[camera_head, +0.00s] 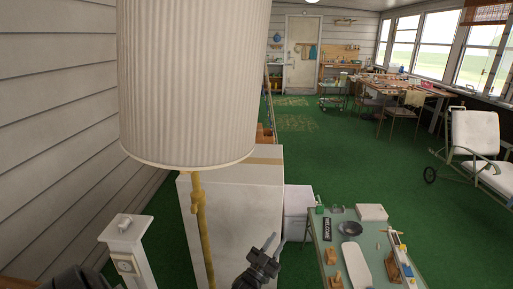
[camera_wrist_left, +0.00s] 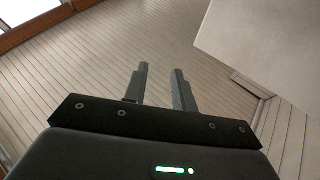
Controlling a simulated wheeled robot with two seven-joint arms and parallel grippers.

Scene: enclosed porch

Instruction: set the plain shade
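A large pale shade (camera_head: 190,80) with fine vertical pleats fills the upper left of the head view, close to me. A yellow, knobbly lamp stem (camera_head: 203,235) runs down below it. I cannot tell a separate plain shade. My left gripper (camera_head: 275,243) is right of the stem and lower than the shade, apart from both. In the left wrist view its two fingers (camera_wrist_left: 158,85) stand apart with nothing between them. My right gripper is not in view.
A tall white box (camera_head: 235,220) stands behind the stem. A green-topped table (camera_head: 325,262) with several small items is at lower right. Green carpet (camera_head: 350,160) is clear beyond; a white lounge chair (camera_head: 475,135) stands right.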

